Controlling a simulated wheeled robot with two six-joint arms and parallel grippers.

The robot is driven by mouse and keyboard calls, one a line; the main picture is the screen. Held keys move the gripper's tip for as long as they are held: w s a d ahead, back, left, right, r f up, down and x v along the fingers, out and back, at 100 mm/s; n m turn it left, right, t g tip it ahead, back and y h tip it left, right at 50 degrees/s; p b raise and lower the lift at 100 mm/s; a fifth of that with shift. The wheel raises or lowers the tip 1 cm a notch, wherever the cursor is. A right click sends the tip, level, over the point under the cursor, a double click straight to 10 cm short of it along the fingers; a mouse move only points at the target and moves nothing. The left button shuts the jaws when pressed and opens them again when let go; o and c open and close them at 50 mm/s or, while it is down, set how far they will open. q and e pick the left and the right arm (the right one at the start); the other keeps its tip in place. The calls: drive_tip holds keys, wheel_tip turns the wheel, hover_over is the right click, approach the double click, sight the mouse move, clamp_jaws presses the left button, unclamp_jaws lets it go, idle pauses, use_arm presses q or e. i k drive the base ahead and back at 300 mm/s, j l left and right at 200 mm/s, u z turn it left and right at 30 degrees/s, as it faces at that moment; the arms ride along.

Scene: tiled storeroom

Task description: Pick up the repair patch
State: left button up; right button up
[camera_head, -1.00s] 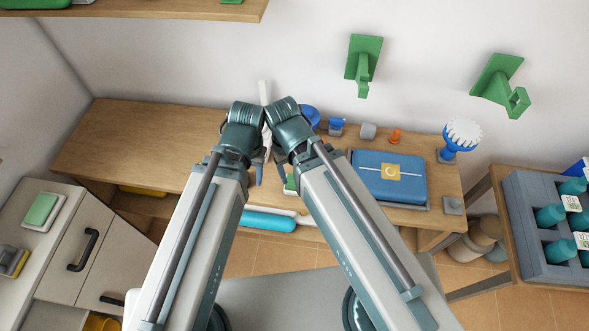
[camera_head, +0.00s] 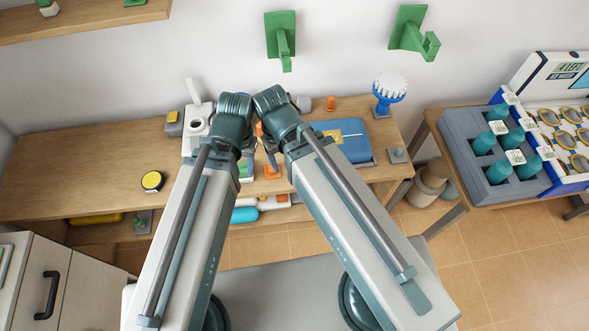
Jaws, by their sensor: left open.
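I cannot pick out the repair patch for certain. A small orange piece (camera_head: 272,173) and a green piece (camera_head: 244,169) show at the workbench's front edge, partly hidden by my grippers. A blue case (camera_head: 350,146) with a yellow label lies to the right, partly covered by my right arm. My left gripper (camera_head: 247,160) is open, pointing down over the bench front, with its fingers mostly hidden by its wrist. My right gripper (camera_head: 271,156) is close beside it, and its jaws do not show clearly. I see nothing held.
The wooden workbench (camera_head: 90,165) has free room at left, with a yellow round item (camera_head: 152,181) on it. A white device (camera_head: 196,126) stands behind my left arm. A grey rack of teal bottles (camera_head: 466,150) is farther right.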

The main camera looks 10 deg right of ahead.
sight(270, 173)
drive_tip(key=k+l, duration=0.1)
drive_tip(key=l, duration=0.3)
drive_tip(key=k+l, duration=0.15)
drive_tip(key=l, duration=0.25)
drive_tip(key=k+l, duration=0.1)
drive_tip(key=l, duration=0.3)
drive_tip(key=k+l, duration=0.1)
drive_tip(key=l, duration=0.3)
drive_tip(key=k+l, duration=0.1)
drive_tip(key=l, duration=0.3)
drive_tip(key=k+l, duration=0.15)
drive_tip(key=l, duration=0.25)
drive_tip(key=i+u, duration=0.05)
